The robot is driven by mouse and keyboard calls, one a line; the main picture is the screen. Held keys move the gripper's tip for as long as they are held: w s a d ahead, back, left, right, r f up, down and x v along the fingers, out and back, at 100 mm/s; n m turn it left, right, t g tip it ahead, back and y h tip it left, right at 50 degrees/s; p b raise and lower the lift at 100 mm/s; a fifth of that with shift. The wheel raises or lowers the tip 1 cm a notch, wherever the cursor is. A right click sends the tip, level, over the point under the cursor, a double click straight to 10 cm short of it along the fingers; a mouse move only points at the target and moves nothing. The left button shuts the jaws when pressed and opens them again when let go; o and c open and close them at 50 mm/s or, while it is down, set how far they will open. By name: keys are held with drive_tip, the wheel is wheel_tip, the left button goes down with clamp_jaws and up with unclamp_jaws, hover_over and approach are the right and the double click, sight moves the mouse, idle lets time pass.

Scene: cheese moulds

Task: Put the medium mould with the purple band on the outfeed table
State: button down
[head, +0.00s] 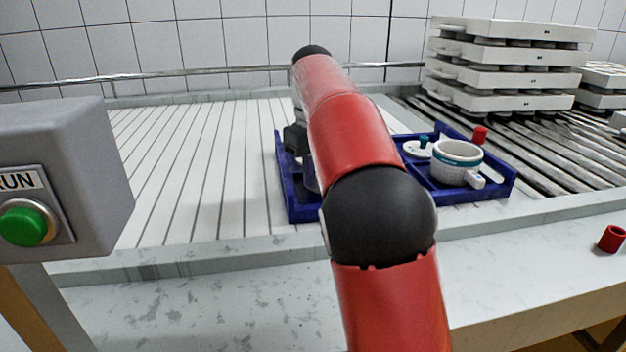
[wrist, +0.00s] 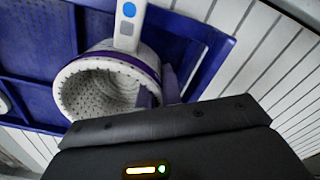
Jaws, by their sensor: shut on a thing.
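The mould with the purple band (wrist: 150,66) is a white perforated cup in the wrist view, tilted in the picture with its open mouth facing the camera. A pale tab with a blue dot (wrist: 128,12) sticks out from it. My gripper (wrist: 168,86) is shut on this mould at its right side; the fingers are mostly hidden behind the gripper body. The mould is over or in the blue crate (head: 304,214); I cannot tell whether it is lifted. In the head view my red arm hides most of it. Which surface is the outfeed table is unclear.
White slatted surface (head: 190,150) lies clear at left. A grey RUN box (head: 75,150) is at left.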

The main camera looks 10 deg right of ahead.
drive_tip(key=shift+f, duration=0.5)
drive_tip(key=shift+f, duration=0.15)
drive_tip(key=c, duration=1.6)
unclamp_jaws()
drive_tip(key=shift+o, duration=0.2)
